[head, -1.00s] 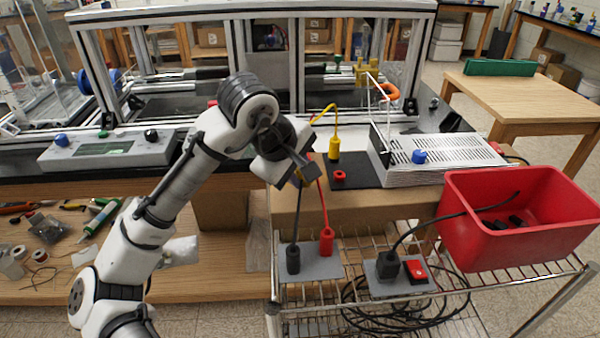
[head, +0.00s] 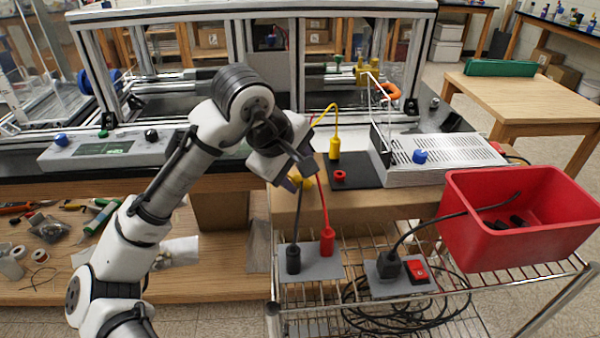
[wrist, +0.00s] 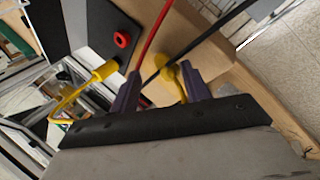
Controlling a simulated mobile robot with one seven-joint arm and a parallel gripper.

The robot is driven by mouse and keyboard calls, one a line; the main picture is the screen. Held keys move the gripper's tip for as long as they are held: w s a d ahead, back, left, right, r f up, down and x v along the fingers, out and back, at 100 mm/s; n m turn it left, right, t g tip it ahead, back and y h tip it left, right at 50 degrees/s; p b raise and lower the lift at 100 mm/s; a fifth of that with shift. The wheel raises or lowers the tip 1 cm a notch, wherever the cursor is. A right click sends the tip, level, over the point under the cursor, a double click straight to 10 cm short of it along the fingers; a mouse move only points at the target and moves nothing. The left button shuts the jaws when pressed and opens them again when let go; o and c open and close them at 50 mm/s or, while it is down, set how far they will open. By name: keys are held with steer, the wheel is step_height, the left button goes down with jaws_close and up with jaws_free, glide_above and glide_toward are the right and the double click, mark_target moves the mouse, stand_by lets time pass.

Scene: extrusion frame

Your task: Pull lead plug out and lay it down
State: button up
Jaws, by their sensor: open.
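A yellow lead plug (head: 334,148) stands upright in the black board; its yellow lead arcs back to the left. It also shows in the wrist view (wrist: 105,70), left of my fingers. A black plug (head: 293,260) and a red plug (head: 327,241) stand in a grey plate on the wire cart. Their black and red leads rise towards my gripper (head: 300,176). My gripper is open above the cardboard box. In the wrist view a rounded yellow piece (wrist: 171,76) lies between its purple fingers, nearer the right one; I cannot tell whether they touch.
A red ring socket (head: 340,176) lies on the black board (head: 370,172) beside the vented metal unit (head: 440,160). A red bin (head: 520,240) and a grey plate with a black plug and red switch (head: 416,270) are on the cart at right. The box top (head: 400,202) is largely clear.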

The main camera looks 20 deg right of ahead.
steer(key=v, duration=1.2)
steer(key=shift+w+r, duration=0.1)
steer(key=shift+r, duration=0.05)
